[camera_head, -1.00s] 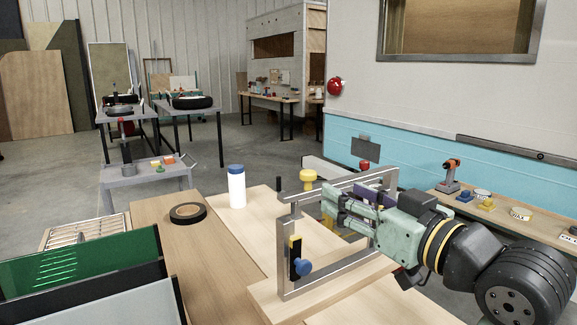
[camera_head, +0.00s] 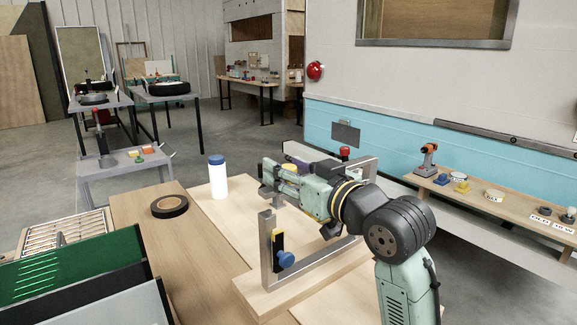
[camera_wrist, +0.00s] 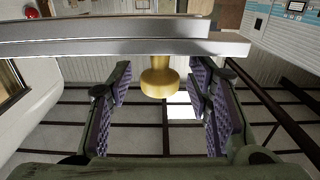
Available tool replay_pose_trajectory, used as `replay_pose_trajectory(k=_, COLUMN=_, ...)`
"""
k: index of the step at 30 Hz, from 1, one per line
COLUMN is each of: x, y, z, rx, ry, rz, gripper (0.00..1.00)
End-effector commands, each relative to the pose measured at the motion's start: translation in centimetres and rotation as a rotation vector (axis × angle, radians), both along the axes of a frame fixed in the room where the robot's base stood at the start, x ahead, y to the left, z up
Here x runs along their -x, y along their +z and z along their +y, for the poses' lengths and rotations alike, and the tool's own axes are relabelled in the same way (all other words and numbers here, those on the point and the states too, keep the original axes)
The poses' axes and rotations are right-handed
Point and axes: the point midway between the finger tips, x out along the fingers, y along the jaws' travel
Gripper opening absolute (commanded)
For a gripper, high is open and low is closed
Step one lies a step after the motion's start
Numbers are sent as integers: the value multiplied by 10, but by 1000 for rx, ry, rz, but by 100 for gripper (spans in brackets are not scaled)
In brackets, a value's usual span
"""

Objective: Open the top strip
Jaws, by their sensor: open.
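A metal frame (camera_head: 267,250) stands upright on a wooden base, with a blue knob (camera_head: 286,259) on its near left post. Its top strip (camera_head: 362,167) runs along the upper edge, mostly hidden by my arm in the head view. A red knob (camera_head: 344,152) shows near the strip's far end. My gripper (camera_head: 272,182) is at the strip's left end. In the wrist view, metal bars (camera_wrist: 110,47) cross the top of the picture, and a yellow knob (camera_wrist: 158,80) sits below them, between my open fingers (camera_wrist: 160,105). I see clear gaps on both sides of the knob.
A white bottle with blue cap (camera_head: 217,178) and a black tape roll (camera_head: 169,206) stand on the bench left of the frame. Green and grey panels (camera_head: 75,270) are at the near left. A shelf (camera_head: 460,198) with a drill (camera_head: 427,163) runs along the camper wall.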

Motion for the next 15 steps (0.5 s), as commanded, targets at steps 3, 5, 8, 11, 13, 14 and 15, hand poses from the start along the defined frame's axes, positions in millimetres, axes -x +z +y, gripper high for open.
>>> replay_pose_trajectory(k=3, x=0, y=0, z=0, rx=0, ry=0, rz=0, gripper=46)
replay_pose_trajectory(k=5, x=0, y=0, z=0, rx=0, ry=0, rz=0, gripper=46)
replay_pose_trajectory(k=8, x=0, y=0, z=0, rx=0, ry=0, rz=0, gripper=43)
replay_pose_trajectory(k=11, x=0, y=0, z=0, rx=0, ry=0, rz=0, gripper=36)
replay_pose_trajectory(k=13, x=0, y=0, z=0, rx=0, ry=0, rz=0, gripper=31)
replay_pose_trajectory(k=14, x=0, y=0, z=0, rx=0, ry=0, rz=0, gripper=29)
replay_pose_trajectory(k=15, x=0, y=0, z=0, rx=0, ry=0, rz=0, gripper=27)
